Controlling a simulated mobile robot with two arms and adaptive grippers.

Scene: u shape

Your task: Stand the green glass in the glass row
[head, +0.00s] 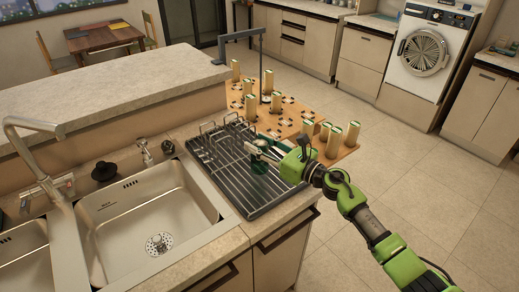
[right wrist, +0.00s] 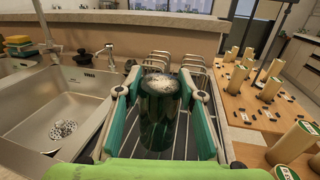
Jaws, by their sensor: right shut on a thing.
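The green glass (right wrist: 160,118) is dark green and upright between the two fingers of my right gripper (right wrist: 161,76) in the right wrist view. In the head view, my right gripper (head: 257,150) is shut on the glass (head: 260,164), over the right part of the black dish rack (head: 228,178). The fingers partly hide the glass there, and I cannot tell whether its base touches the rack. Wire loops (head: 219,121) stand at the rack's far end. No other glass shows on the rack. My left gripper is not in view.
A steel sink (head: 140,225) with a tap (head: 40,160) lies left of the rack. A raised counter (head: 100,95) runs behind. Beyond the rack, a wooden board (head: 285,118) bears several upright pale cylinders and small dark pieces. Much of the rack is bare.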

